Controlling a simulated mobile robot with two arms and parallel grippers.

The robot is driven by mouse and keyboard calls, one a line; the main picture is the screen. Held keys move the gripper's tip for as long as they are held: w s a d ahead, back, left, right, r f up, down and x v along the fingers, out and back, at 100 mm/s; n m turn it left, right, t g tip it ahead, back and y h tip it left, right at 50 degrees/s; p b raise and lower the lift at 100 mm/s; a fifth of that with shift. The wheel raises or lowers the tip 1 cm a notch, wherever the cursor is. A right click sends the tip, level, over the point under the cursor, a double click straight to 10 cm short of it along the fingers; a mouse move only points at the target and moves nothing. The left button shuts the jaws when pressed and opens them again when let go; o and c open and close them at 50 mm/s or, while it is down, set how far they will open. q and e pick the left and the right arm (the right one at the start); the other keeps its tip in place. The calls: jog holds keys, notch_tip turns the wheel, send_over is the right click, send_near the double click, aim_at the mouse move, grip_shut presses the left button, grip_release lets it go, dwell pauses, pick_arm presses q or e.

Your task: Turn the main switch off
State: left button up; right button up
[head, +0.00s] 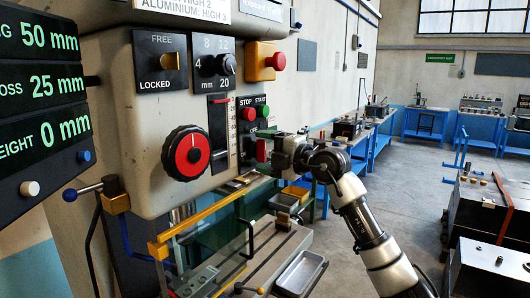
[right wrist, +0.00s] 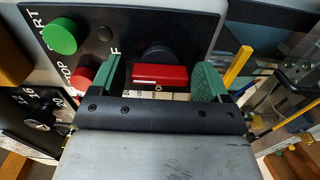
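The main switch (head: 261,150) has a red handle on a black plate, low on the right side of the machine's grey panel, below the stop and start buttons. In the head view the handle looks upright. In the right wrist view the red handle (right wrist: 160,75) lies between the two green finger pads, with a dark round base behind it and label letters partly hidden. My right gripper (right wrist: 158,82) is open, one finger beyond each end of the handle, with small gaps visible. In the head view the right gripper (head: 274,146) is right in front of the switch. My left gripper is not in view.
A red stop button (head: 248,114) and a green start button (head: 263,110) are just above the switch. A red emergency button (head: 276,61) on a yellow box is higher. A yellow bar (right wrist: 237,66) stands near the right finger.

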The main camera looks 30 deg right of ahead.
jog(key=shift+o, duration=0.6)
jog(key=shift+s, duration=0.1)
jog(key=shift+s+d+f+b, duration=0.1)
jog(key=shift+s+f+b, duration=0.1)
jog(key=shift+b, duration=0.1)
jog(key=b+v, duration=0.5)
jog(key=v, duration=0.5)
jog(key=shift+r, duration=0.2)
jog(key=shift+s, duration=0.1)
